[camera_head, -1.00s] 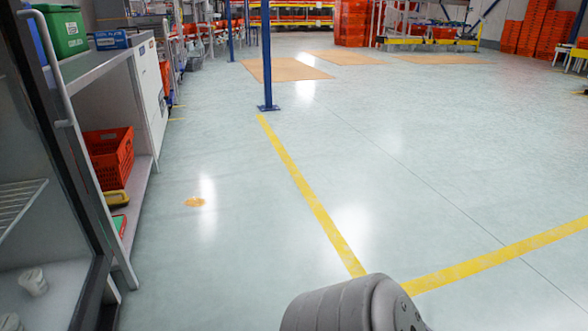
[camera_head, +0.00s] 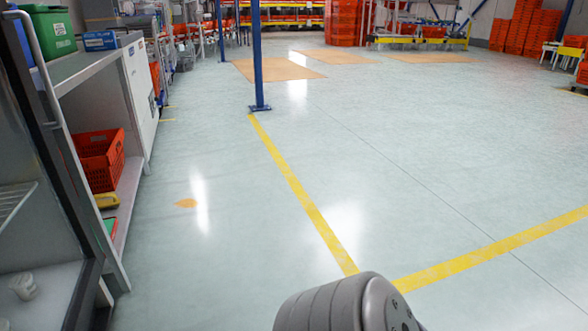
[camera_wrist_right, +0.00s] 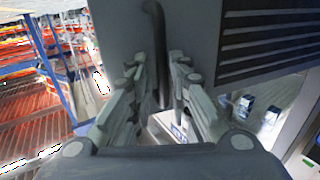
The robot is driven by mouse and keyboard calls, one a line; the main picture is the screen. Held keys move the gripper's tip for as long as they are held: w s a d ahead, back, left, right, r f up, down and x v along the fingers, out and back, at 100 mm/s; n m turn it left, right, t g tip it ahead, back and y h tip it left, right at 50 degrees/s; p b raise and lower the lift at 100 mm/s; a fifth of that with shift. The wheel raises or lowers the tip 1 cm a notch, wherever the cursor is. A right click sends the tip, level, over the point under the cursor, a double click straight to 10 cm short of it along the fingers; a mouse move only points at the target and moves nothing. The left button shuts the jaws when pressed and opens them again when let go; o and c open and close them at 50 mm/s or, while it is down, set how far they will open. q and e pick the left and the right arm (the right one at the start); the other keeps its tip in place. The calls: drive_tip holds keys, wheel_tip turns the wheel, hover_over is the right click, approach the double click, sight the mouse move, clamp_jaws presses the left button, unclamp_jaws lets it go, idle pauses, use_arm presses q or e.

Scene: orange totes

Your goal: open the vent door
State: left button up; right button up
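The grey vent door (camera_wrist_right: 120,30) fills the upper part of the right wrist view. Dark louvre slats (camera_wrist_right: 270,45) show on its right side. A dark curved handle (camera_wrist_right: 153,25) stands out from the door. My right gripper (camera_wrist_right: 160,70) has its fingers on either side of the handle, with the handle's lower part between them. Whether the fingers press on it cannot be told. A grey rounded part of my own arm shows at the bottom of the head view. The vent door is not seen there. My left gripper is not in view.
A shelf unit (camera_head: 100,55) with a red crate (camera_head: 98,155) and a green bin (camera_head: 45,30) stands at the left. A glass-fronted cabinet (camera_head: 50,150) is at the near left. A blue post (camera_head: 258,55) stands beyond the yellow floor line (camera_head: 295,185). The middle floor is clear.

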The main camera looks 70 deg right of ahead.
drive_tip(key=v, duration=1)
drive_tip(key=shift+s, duration=0.35)
